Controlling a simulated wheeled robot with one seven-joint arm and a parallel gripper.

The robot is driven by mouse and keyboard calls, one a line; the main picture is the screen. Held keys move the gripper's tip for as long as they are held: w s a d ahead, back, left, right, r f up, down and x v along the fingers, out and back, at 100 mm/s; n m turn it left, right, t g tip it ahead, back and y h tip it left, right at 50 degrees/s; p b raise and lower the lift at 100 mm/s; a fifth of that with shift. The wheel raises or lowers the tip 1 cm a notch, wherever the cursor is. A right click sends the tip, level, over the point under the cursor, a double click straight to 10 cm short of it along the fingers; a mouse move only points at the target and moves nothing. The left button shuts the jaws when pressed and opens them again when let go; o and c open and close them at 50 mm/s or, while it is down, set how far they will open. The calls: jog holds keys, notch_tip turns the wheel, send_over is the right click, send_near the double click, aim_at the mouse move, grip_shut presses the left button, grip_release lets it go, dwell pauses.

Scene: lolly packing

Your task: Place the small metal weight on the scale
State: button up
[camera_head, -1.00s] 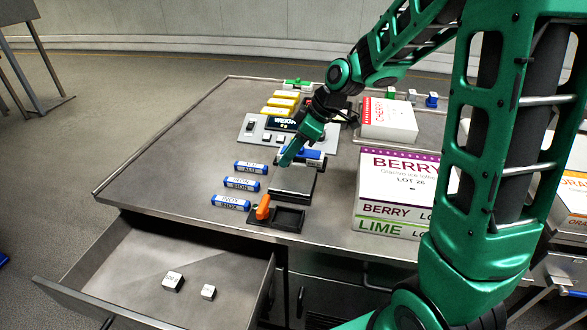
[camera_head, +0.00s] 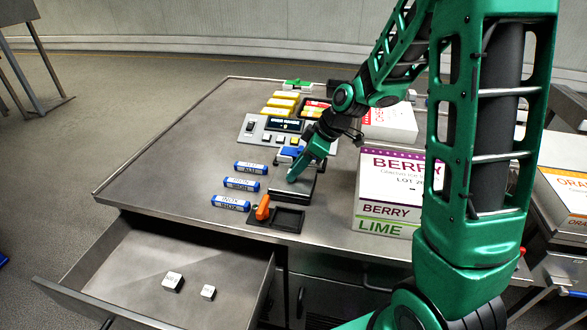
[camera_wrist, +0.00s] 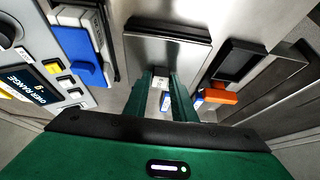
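The scale is a flat square plate of brushed metal on a dark base. Its plate (camera_head: 284,184) lies at the front middle of the counter, and it fills the upper middle of the wrist view (camera_wrist: 165,52). My gripper (camera_head: 292,178) points down with its fingertips at the plate in the head view. In the wrist view the two green fingers (camera_wrist: 161,84) stand a little apart over the plate's near edge. A small pale patch shows between them; I cannot tell whether it is a held weight. Two small labelled pale blocks, one larger (camera_head: 173,282) and one smaller (camera_head: 208,292), lie in the open drawer.
A display panel (camera_wrist: 25,85) beside the scale reads "OVER RANGE". A black tray (camera_head: 289,218) with an orange lever (camera_head: 262,207) is in front of the scale. Several blue-white rolls (camera_head: 242,184) lie left. Berry and lime boxes (camera_head: 385,195) stand right. The drawer (camera_head: 110,262) is open.

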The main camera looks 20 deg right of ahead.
jog(key=shift+o, duration=1.2)
jog(key=shift+r, duration=0.15)
jog(key=v, duration=1.2)
jog(key=s+d+m+h, duration=0.1)
jog(key=s+d+m, duration=0.1)
jog(key=s, duration=0.3)
jog(key=s+d+m+g+h, duration=0.1)
jog(key=s+d+m, duration=0.2)
jog(key=s+m, duration=0.1)
jog(key=s+d+f+m+h, duration=0.1)
jog(key=s+d+m, duration=0.2)
jog(key=s, duration=0.3)
jog(key=shift+m+g, duration=0.3)
jog(key=s+d+f+m+g+h, duration=0.1)
jog(key=s+d+m+g, duration=0.1)
jog(key=s+m, duration=0.6)
jog(key=s+d, duration=0.1)
jog(key=s, duration=0.4)
jog(key=shift+s+h, duration=0.25)
jog(key=shift+h, duration=0.15)
jog(key=shift+d+f, duration=0.1)
